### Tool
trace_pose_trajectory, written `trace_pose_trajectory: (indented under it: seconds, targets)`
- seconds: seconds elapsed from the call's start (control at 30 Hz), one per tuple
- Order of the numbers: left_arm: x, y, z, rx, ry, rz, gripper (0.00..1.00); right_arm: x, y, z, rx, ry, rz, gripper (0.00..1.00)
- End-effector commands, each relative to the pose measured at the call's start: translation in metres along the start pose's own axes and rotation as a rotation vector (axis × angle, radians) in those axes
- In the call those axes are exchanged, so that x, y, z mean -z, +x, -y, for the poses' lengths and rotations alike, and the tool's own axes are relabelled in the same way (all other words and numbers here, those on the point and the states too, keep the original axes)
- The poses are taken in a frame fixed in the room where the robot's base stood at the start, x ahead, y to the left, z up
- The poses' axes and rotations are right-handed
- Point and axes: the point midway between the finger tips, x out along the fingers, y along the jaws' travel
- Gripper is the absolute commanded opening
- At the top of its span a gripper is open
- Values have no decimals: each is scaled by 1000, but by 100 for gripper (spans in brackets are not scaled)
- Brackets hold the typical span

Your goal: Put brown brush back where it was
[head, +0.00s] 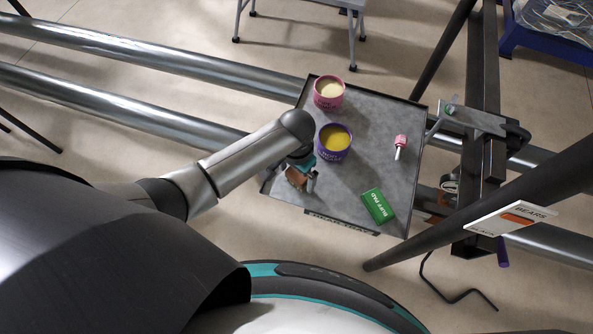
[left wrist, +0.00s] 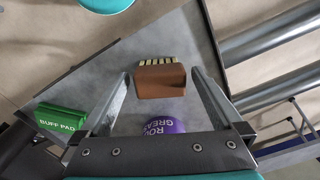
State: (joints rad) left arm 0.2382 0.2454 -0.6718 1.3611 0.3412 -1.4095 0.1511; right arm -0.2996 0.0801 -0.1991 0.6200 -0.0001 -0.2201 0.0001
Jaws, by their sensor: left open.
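The brown brush (left wrist: 161,80) with pale bristles rests on the grey tray (head: 375,100), near its left edge. It also shows in the head view (head: 294,179), partly hidden by my left gripper (head: 303,177). In the left wrist view, my left gripper (left wrist: 160,74) is open, its fingers on either side of the brush with gaps between. Its bristles point away from the gripper's palm. My right gripper is not in view.
On the tray are a purple tub (head: 334,141) close to my left gripper, a pink tub (head: 328,92), a green buff pad box (head: 377,206) and a small pink-and-white item (head: 400,147). Long pipes (head: 150,62) pass beside the tray; a dark stand (head: 484,150) rises at its right.

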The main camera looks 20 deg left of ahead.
Motion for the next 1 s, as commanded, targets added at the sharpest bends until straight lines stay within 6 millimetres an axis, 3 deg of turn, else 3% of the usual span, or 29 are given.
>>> trace_pose_trajectory:
  seconds: [0.23,0.7,1.0]
  targets:
    - [1,-22,0,0,-1,-3,100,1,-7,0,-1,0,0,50]
    - [1,-108,0,0,0,-2,100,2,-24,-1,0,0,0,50]
    - [0,-123,0,-1,0,1,100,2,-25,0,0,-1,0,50]
